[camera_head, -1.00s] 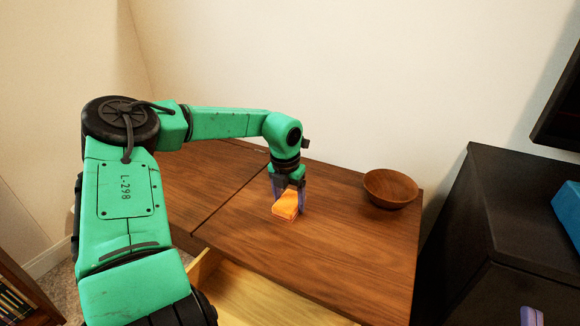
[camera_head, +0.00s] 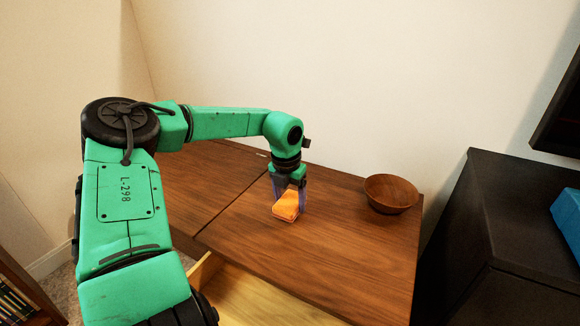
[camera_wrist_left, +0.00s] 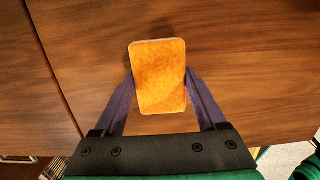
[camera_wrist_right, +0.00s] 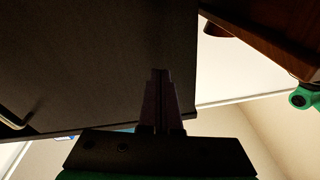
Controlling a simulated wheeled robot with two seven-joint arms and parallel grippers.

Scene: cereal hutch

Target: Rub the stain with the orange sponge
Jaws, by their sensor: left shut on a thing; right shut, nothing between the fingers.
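The orange sponge (camera_head: 287,206) is at the wooden top of the hutch (camera_head: 330,240), to the left of the bowl. My left gripper (camera_head: 289,197) points down and is shut on the sponge. In the left wrist view the sponge (camera_wrist_left: 158,77) sits between the two purple fingers, its broad orange face to the camera. I cannot tell whether its underside touches the wood. No stain shows; the sponge and fingers hide the wood beneath them. My right gripper (camera_wrist_right: 161,100) is shut and empty in the right wrist view, beside a dark surface.
A wooden bowl (camera_head: 391,193) stands at the back right of the top. A pale drawer (camera_head: 255,295) sticks out below the front edge. A black cabinet (camera_head: 520,230) with a blue object (camera_head: 568,215) stands to the right. The top's right front is clear.

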